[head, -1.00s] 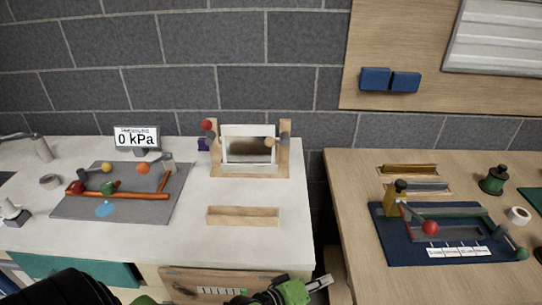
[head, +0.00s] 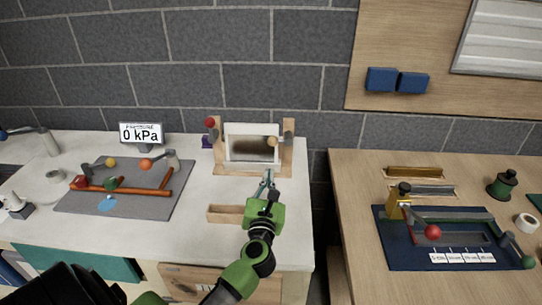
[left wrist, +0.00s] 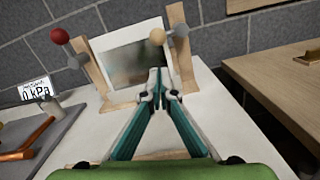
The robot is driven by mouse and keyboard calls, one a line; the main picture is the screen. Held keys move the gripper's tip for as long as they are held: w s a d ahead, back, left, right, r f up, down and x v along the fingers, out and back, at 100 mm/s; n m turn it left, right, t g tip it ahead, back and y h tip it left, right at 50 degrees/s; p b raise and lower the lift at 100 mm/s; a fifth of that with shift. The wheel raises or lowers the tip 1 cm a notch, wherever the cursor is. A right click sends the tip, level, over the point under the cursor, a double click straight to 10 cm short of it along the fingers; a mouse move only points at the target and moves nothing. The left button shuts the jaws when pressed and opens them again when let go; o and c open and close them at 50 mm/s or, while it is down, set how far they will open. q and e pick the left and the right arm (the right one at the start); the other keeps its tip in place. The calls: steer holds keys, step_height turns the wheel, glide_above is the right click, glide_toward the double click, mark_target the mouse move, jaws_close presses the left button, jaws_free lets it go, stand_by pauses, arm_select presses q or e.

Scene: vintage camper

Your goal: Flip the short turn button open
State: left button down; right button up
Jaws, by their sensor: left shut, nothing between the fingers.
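A wooden frame (head: 288,160) stands upright on the white counter and holds a pale panel with a dark picture (head: 252,148). A turn button with a red ball (head: 210,122) is at its left post, and one with a tan ball (head: 273,141) is at its right post. In the left wrist view the red ball (left wrist: 60,36) and tan ball (left wrist: 157,36) show at the panel's two sides. I cannot tell which button is shorter. My left gripper (head: 268,174) is shut and empty, just below and in front of the tan ball; its tips (left wrist: 160,84) overlap the panel's lower right.
A wooden tray (head: 225,213) lies in front of the frame, partly behind my gripper. A grey mat with orange pipes (head: 150,203) and a pressure display (head: 141,133) are to the left. A wooden table with a blue board (head: 400,255) is to the right, across a gap.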

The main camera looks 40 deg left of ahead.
stand_by(0.3)
arm_select(q)
steer(key=p+x, duration=0.1)
steer(key=x, duration=0.9)
steer(key=shift+w+p, duration=0.15)
steer(key=shift+p, duration=0.2)
